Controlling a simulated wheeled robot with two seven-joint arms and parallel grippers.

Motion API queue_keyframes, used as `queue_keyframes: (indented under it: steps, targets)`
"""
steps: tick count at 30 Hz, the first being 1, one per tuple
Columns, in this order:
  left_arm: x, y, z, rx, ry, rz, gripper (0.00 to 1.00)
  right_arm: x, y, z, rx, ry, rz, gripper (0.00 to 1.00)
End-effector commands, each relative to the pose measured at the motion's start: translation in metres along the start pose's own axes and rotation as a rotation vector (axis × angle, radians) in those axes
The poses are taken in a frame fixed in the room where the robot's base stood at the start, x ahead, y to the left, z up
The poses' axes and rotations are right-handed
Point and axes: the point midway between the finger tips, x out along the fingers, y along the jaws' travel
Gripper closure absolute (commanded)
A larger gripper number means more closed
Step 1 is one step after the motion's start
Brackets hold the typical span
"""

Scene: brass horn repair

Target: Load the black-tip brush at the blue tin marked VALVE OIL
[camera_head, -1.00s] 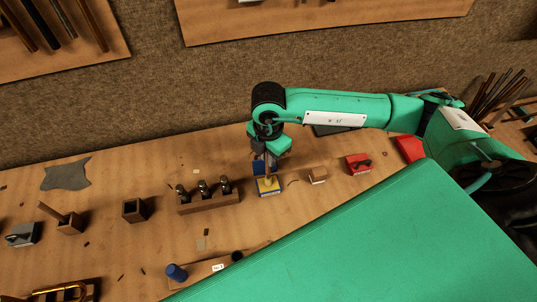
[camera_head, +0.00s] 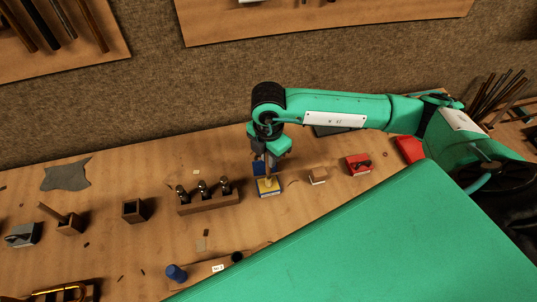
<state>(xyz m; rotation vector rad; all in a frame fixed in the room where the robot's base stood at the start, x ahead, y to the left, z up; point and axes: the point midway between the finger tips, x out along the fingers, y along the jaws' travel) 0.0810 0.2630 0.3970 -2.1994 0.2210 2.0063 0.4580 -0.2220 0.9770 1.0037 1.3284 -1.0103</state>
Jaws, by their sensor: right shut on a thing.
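My right gripper (camera_head: 268,154) is above the back middle of the bench, shut on a thin brown brush (camera_head: 267,172) that points down. The tip's colour and the tin's lettering are too small to make out. My left gripper is not in view.
A wooden rack (camera_head: 210,204) with several dark-and-metal pieces stands left of the tin. A small wooden block (camera_head: 318,176) and a red box (camera_head: 358,164) are to its right.

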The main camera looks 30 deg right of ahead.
Motion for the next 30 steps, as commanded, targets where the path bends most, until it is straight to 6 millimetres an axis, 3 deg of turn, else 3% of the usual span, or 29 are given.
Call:
queue_keyframes:
  steps: [21, 30]
  targets:
    - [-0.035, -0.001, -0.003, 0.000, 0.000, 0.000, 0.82, -0.061, 0.001, 0.000, 0.001, 0.000, 0.006, 1.00]
    - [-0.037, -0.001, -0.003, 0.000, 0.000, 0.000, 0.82, -0.068, 0.001, 0.000, 0.000, 0.000, 0.004, 1.00]
